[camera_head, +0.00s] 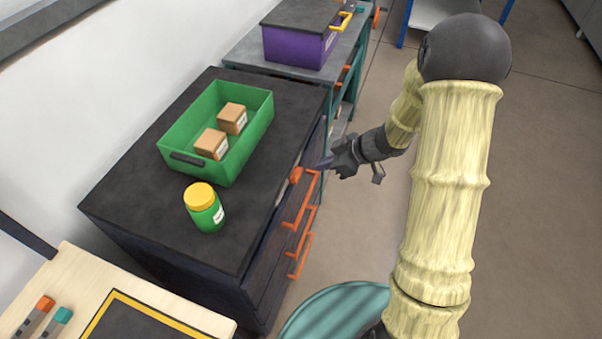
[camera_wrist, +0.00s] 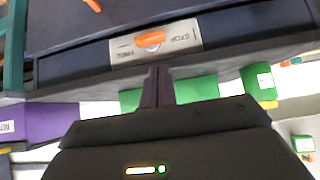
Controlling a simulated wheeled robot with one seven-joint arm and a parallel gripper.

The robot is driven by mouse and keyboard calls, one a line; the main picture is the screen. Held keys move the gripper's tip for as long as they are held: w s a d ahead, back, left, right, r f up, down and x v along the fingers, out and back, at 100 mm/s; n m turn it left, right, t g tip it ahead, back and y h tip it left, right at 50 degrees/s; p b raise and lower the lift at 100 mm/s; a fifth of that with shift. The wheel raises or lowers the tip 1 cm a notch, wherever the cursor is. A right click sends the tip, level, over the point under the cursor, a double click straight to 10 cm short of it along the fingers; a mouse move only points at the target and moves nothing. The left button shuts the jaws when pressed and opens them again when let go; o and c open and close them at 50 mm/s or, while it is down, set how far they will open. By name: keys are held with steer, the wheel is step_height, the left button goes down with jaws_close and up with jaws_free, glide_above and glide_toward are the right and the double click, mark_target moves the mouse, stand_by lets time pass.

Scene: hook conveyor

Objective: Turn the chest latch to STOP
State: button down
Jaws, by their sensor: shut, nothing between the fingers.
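The chest (camera_head: 125,195) is a dark drawer unit with a black top. Its latch (camera_wrist: 150,39) is a short orange lever on a pale plate marked FREE on the left and STOP on the right in the wrist view. The lever lies nearly level between the two words; which one it is set to I cannot tell. In the head view the latch (camera_head: 295,175) shows at the top front edge of the chest. My gripper (camera_head: 321,164) is shut and empty just in front of the latch. In the wrist view its fingertips (camera_wrist: 158,72) lie just below the plate, seemingly apart from the lever.
Orange drawer handles (camera_head: 302,205) stick out below the latch. A green bin (camera_head: 172,160) with two boxes and a green jar (camera_head: 204,210) with a yellow lid stand on the chest. A purple box (camera_head: 300,47) stands on the bench behind. The floor at right is open.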

mark_target(291, 176)
steer(key=shift+a+f, duration=0.1)
steer(key=b+x, duration=0.1)
steer(key=x, duration=0.8)
steer(key=shift+w+a+f, duration=0.15)
steer(key=shift+a+f, duration=0.05)
steer(key=shift+a, duration=0.05)
steer(key=shift+f+b, duration=0.15)
steer(key=shift+b, duration=0.3)
